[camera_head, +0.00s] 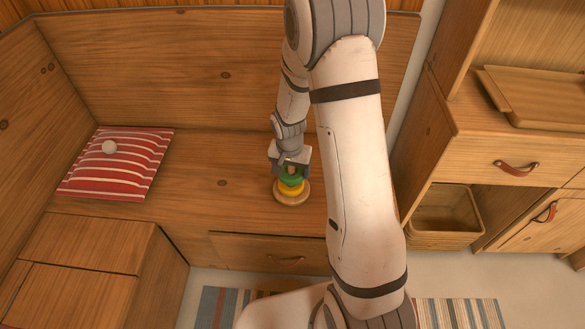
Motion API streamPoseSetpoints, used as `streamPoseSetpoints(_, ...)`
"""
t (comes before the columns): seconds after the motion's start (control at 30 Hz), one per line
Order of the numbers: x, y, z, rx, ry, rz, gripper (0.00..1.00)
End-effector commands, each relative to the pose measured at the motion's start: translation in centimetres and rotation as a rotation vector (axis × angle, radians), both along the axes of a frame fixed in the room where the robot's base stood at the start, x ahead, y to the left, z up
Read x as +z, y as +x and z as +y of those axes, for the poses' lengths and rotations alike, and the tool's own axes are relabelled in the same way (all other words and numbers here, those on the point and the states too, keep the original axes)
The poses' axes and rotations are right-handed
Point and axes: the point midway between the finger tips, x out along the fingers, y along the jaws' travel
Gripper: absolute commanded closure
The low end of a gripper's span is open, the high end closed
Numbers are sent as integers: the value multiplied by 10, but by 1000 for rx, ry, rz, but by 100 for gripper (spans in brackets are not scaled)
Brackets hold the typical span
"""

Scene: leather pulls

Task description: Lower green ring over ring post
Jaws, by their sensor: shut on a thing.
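The green ring (291,180) is at my gripper (290,169), around the upper part of the ring post (291,170). A yellow ring (291,189) is directly below the green one, above the round wooden base (292,199). The stack stands on the wooden bench seat. My gripper is shut on the green ring from above. Its fingers hide part of the ring and most of the post. I cannot tell whether the green ring touches the yellow one.
A cabinet (500,150) with leather pulls and a basket (445,217) stand at the right. The bench seat around the stack is clear.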

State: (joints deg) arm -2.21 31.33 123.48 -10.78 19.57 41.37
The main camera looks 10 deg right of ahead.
Motion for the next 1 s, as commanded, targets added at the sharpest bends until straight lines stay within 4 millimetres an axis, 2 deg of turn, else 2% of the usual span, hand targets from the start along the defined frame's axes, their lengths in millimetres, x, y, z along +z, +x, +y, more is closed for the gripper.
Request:
streamPoseSetpoints(0.27,-4,0,0,-1,0,0,49)
streamPoseSetpoints(0.7,-26,0,-1,-1,0,0,49)
streamPoseSetpoints(0.73,-26,0,-1,-1,0,0,26)
streamPoseSetpoints(1.0,-23,0,-1,-2,1,1,4)
